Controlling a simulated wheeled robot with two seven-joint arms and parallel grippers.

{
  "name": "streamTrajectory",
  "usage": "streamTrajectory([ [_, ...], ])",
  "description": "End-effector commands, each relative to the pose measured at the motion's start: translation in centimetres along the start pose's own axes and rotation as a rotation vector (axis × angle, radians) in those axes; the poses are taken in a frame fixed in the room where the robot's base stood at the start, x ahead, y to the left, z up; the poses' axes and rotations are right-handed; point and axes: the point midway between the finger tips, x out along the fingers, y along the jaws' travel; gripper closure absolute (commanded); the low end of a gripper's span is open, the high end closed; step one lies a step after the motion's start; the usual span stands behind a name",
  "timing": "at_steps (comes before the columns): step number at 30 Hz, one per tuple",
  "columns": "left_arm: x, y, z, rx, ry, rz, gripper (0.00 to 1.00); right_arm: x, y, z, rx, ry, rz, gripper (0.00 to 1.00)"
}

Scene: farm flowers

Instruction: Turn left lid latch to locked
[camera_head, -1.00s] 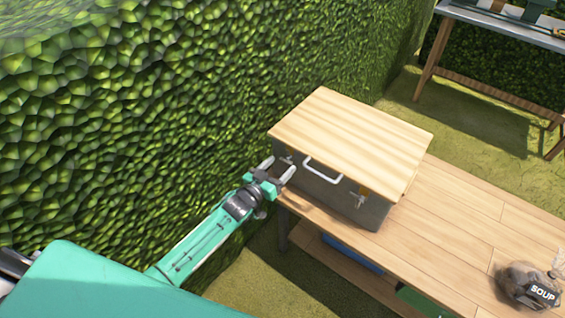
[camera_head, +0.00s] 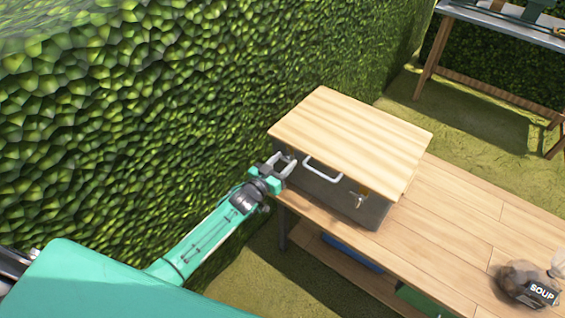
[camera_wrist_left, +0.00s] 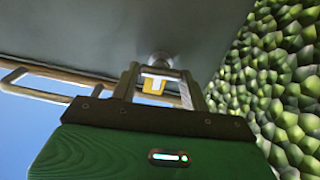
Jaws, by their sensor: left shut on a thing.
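The grey box (camera_head: 325,193) with a pale wooden lid (camera_head: 350,137) stands on the table. My left gripper (camera_head: 284,164) is at the left end of the box's front, just under the lid's edge, shut on the left lid latch. In the left wrist view the left lid latch (camera_wrist_left: 155,84) shows as a small yellow and white piece between the fingers, with a round metal knob (camera_wrist_left: 156,60) beyond it. In the head view the fingers hide this latch. The right lid latch (camera_head: 358,198) hangs at the front right. My right gripper is not in view.
A white handle (camera_head: 323,170) sticks out from the box front, close to the right of my left gripper. The wooden table (camera_head: 450,225) is clear right of the box, up to a soup bag (camera_head: 530,287). A green hedge wall (camera_head: 150,120) stands close on the left.

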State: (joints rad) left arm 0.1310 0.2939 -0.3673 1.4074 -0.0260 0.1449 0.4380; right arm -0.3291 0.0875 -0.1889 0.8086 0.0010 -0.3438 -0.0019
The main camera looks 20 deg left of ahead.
Motion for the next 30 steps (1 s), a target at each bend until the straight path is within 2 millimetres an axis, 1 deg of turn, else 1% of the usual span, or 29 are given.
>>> streamTrajectory([
  [5,0.0,0.1,0.0,0.098,0.000,0.000,0.77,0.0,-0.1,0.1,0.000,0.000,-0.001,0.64],
  [13,0.0,0.1,0.1,0.109,-0.001,0.000,0.77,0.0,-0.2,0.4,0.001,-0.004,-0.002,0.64],
  [14,0.0,0.0,0.1,0.109,-0.001,0.000,0.53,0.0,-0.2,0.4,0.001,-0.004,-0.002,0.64],
  [15,0.0,0.0,0.1,0.109,-0.001,0.000,0.45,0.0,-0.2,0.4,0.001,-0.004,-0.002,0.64],
  [17,0.0,0.0,0.1,0.109,-0.001,0.000,0.33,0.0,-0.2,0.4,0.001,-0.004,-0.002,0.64],
  [26,-0.1,0.0,0.1,0.107,0.000,0.000,0.33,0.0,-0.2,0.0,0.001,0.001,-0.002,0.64],
  [30,-1.0,0.0,0.2,0.107,-0.002,-0.001,0.33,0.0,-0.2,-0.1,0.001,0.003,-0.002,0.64],
])
